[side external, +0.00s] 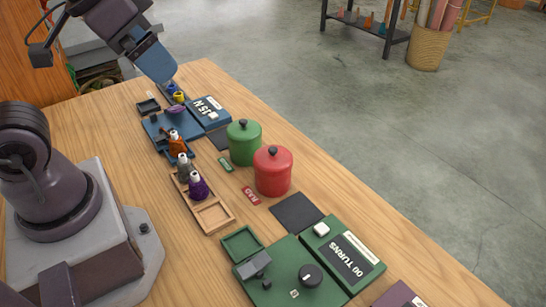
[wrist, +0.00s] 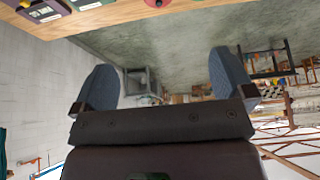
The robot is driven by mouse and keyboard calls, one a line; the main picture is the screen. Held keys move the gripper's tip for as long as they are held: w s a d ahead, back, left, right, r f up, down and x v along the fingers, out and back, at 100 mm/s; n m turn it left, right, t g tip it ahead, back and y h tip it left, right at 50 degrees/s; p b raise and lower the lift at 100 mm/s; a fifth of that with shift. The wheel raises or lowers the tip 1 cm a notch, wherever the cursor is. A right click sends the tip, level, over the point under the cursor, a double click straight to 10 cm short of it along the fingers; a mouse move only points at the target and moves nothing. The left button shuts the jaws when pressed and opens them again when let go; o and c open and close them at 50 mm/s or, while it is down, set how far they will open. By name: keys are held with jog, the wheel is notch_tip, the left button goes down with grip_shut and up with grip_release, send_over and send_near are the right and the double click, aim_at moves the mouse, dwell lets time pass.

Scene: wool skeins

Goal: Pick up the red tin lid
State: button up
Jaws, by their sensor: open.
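The red tin (side external: 273,178) stands upright on the wooden table, with the red lid (side external: 262,156) on top and a dark round knob at its centre. A red label card (side external: 251,195) lies in front of it. My gripper (side external: 166,78) is up at the far left end of the table, well away from the tin. In the wrist view its two blue fingers (wrist: 163,60) are spread wide with nothing between them.
A green tin (side external: 243,150) with a lid stands close behind the red one. A wooden tray (side external: 213,228) with yarn cones, a dark mat (side external: 297,212) and a green machine (side external: 300,278) with a dial lie nearby.

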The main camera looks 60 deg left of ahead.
jog(key=n+g, duration=0.6)
jog(key=n, duration=1.2)
send_over(273, 148)
notch_tip(273, 148, down, 14)
jog(key=f, duration=0.7)
jog(key=shift+s+d+f, duration=0.15)
jog(key=shift+d+f, duration=0.05)
notch_tip(273, 148, down, 5)
jog(key=shift+a+f, duration=0.1)
jog(key=shift+a, duration=0.05)
jog(key=c, duration=1)
